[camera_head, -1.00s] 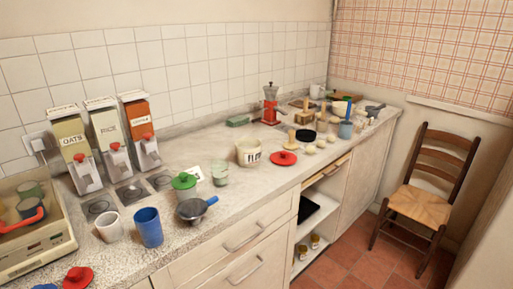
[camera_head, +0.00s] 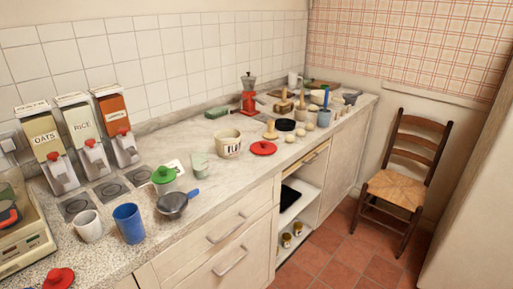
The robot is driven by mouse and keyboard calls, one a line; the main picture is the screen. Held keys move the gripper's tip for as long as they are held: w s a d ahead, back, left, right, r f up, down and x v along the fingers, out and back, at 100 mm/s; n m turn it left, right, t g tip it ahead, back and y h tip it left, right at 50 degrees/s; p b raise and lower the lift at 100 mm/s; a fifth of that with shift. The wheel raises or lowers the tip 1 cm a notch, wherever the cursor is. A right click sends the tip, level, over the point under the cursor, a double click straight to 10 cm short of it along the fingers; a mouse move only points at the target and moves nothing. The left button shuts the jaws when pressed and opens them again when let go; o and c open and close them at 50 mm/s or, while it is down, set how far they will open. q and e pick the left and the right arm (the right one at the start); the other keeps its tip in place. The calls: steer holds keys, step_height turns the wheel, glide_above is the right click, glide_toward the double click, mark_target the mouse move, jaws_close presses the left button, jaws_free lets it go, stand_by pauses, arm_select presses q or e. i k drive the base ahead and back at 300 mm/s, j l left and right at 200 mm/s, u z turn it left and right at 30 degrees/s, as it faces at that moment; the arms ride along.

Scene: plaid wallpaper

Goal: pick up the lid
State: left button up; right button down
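A red lid (camera_head: 263,148) with a knob lies flat on the counter, near its front edge, just right of a cream tub (camera_head: 228,144). A second red lid-like piece with a knob (camera_head: 59,278) is at the bottom left, partly cut off by the frame. A green lid (camera_head: 163,174) sits on a jar beside the small dark pan. I cannot tell which of these the task means. Neither of my grippers shows in the head view.
The counter (camera_head: 222,187) holds a blue cup (camera_head: 129,223), a white cup (camera_head: 88,226), a pan (camera_head: 173,204), three dispensers and a red moka pot (camera_head: 249,95). Pale round items (camera_head: 300,130) lie beyond the red lid. A chair (camera_head: 400,185) stands right on open tiled floor.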

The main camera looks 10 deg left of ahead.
mark_target(262, 146)
steer(key=i+l+u, duration=0.2)
steer(key=u, duration=0.15)
steer(key=i+l+u, duration=0.15)
steer(key=u, duration=0.15)
steer(key=i+l+u, duration=0.15)
steer(key=l+u, duration=0.2)
